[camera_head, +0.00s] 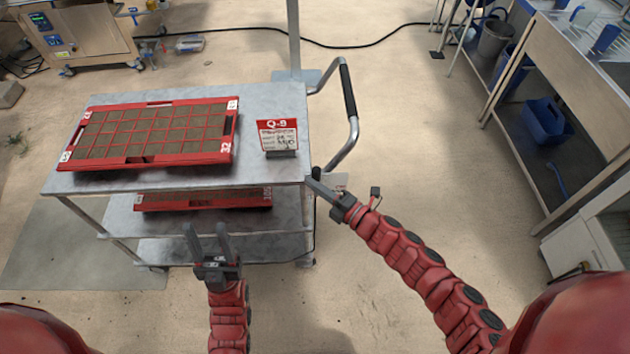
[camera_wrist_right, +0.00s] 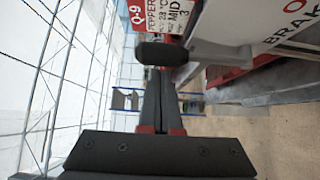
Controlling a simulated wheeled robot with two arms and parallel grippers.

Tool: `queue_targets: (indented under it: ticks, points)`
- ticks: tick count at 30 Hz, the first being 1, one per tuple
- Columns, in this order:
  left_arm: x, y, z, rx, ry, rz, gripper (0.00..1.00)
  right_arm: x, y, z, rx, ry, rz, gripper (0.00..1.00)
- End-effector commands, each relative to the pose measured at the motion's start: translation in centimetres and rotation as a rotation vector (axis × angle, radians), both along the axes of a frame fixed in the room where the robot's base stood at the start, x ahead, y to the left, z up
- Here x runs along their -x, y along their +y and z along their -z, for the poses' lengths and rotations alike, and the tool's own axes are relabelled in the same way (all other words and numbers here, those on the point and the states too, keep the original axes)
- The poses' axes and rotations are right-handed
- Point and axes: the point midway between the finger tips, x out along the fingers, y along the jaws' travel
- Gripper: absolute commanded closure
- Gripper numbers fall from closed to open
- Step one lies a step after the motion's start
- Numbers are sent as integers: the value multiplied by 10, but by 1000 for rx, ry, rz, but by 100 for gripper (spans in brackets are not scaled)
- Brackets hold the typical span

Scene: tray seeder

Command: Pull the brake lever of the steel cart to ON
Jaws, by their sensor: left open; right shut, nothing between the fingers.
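The steel cart (camera_head: 292,95) stands left of centre in the head view, with a black-gripped push handle (camera_head: 348,90) on its right side. In the right wrist view a black rounded knob (camera_wrist_right: 165,53), apparently the brake lever's end, is just beyond my right gripper (camera_wrist_right: 160,80). A white plate (camera_wrist_right: 232,32) with partly cut-off BRAKE lettering is beside it. My right gripper (camera_head: 316,180) is shut and empty at the cart's right edge; I cannot tell whether it touches the knob. My left gripper (camera_head: 207,232) is open and empty in front of the cart.
A red seed tray (camera_head: 190,160) and a Q-9 card (camera_head: 279,136) are on the cart top. Another red tray (camera_head: 205,200) is on a lower shelf. A steel bench (camera_head: 570,75) stands at the right. Floor between cart and bench is clear.

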Motion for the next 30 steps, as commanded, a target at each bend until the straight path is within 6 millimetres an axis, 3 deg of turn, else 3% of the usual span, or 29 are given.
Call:
queue_targets:
  ticks: [13,30]
  points:
    - [0,0,1,0,0,0,50,-1,-3,1,-1,0,1,100]
    - [0,0,18,0,0,0,50,-1,-12,2,-95,0,1,100]
